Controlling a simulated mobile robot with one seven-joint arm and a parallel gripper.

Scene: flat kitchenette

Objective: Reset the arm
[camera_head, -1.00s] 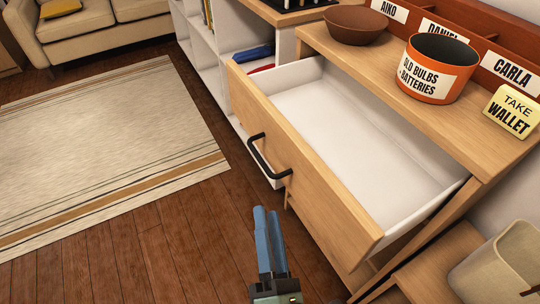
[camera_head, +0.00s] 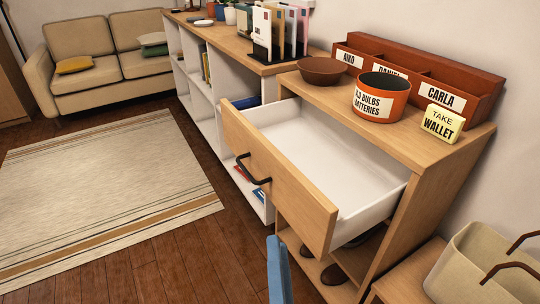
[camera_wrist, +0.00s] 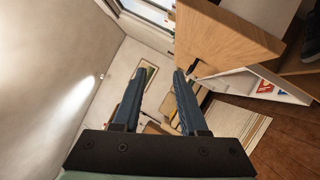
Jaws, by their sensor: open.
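My gripper (camera_wrist: 157,103) is open in the wrist view, its two blue fingers apart with nothing between them. In the head view only a blue finger of my gripper (camera_head: 278,270) shows at the bottom edge, in front of the drawer cabinet. The wooden drawer (camera_head: 272,186) is pulled out, and the visible inside is white and empty. Its black handle (camera_head: 252,170) is apart from my gripper. In the wrist view a wooden panel (camera_wrist: 225,45) stands to the right of the fingers.
On the cabinet top stand a brown bowl (camera_head: 323,71), an orange tin (camera_head: 381,98), a yellow note (camera_head: 441,123) and a red name-labelled organizer (camera_head: 480,92). A beige basket (camera_head: 470,265) is at lower right. Open floor and a rug (camera_head: 100,200) lie to the left.

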